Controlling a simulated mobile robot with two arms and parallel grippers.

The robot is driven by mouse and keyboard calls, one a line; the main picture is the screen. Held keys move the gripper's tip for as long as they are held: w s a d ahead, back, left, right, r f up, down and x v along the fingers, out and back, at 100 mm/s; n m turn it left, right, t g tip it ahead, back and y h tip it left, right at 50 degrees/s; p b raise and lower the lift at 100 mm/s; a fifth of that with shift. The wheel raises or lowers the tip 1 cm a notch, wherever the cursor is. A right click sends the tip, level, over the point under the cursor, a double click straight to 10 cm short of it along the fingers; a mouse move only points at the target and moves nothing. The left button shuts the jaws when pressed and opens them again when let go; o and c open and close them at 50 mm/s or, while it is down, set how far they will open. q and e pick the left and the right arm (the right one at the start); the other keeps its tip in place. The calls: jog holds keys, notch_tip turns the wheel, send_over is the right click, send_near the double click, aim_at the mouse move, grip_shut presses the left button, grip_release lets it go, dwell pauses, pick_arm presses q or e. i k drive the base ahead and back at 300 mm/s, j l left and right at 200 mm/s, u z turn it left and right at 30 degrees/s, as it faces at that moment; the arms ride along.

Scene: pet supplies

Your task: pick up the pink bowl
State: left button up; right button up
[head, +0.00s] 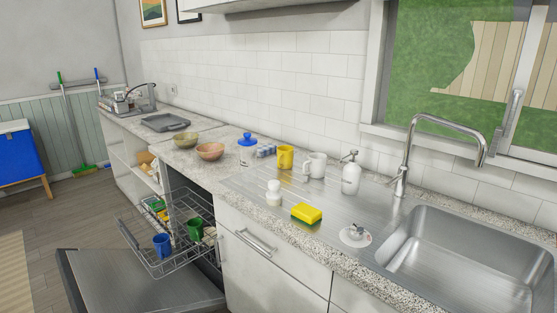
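A pinkish-brown bowl (210,152) stands upright on the speckled counter, left of the white jar with a blue lid (248,150). It is the only bowl with a pinkish tone. An olive-tan bowl (186,139) stands just behind it and to its left. Neither of my grippers shows in the head view.
A pulled-out dishwasher rack (172,267) with a blue mug (161,245) and a green mug (194,229) juts out below the bowls. The dishwasher door (130,282) is down. A grey tray (165,122) lies further left; a yellow mug (285,158) and sink (470,255) are right.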

aim_at(209, 151)
jog(key=i+j, duration=0.1)
jog(key=j, duration=0.7)
jog(key=i+j+u, duration=0.1)
jog(key=j, duration=0.35)
jog(key=i+j, duration=0.15)
jog(key=j, duration=0.25)
